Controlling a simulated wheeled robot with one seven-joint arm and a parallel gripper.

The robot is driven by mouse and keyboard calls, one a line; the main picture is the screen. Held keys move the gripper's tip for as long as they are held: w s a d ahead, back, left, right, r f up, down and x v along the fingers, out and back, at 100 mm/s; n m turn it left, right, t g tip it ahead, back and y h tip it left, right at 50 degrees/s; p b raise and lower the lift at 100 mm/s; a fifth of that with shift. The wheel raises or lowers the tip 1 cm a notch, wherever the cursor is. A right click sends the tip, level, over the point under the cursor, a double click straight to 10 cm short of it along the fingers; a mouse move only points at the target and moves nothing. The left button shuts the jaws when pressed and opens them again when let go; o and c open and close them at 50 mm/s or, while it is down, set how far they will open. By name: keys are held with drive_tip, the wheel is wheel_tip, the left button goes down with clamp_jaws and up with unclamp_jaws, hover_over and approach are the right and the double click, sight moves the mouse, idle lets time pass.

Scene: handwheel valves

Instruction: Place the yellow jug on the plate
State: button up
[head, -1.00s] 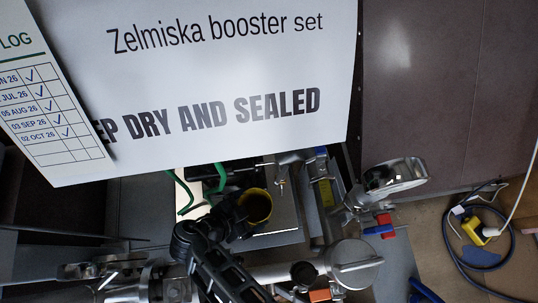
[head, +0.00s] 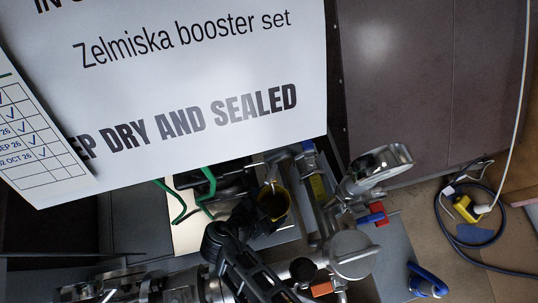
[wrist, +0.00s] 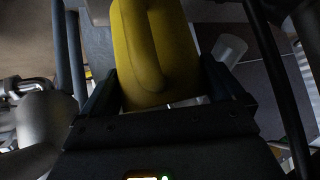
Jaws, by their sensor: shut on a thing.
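The yellow jug (head: 285,190) is in the head view, dark inside, with its open top facing the camera. My gripper (head: 262,208) is shut on it and covers its near left part. In the wrist view the yellow jug (wrist: 170,60) fills the space between the two dark fingers of my gripper (wrist: 160,88), its handle running along the middle. A flat grey plate (head: 277,238) with a bright edge shows below the jug in the head view. I cannot tell whether the jug touches it. My arm hides part of this area.
Metal pipework (head: 350,252) lies in front. A large white sign (head: 190,80) fills the upper left. Green cables (head: 178,203) run left of the gripper.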

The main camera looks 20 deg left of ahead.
drive_tip(key=shift+f+b, duration=0.4)
drive_tip(key=shift+f+b, duration=0.25)
drive_tip(key=shift+b, duration=0.05)
drive_tip(key=o, duration=1.6)
drive_tip(key=shift+o, duration=0.2)
drive_tip(key=shift+r, duration=0.15)
drive_tip(key=shift+r+p, duration=0.55)
drive_tip(key=shift+p, duration=0.25)
drive_tip(key=p+v, duration=0.2)
drive_tip(key=v, duration=1)
drive_tip(key=shift+p, duration=0.35)
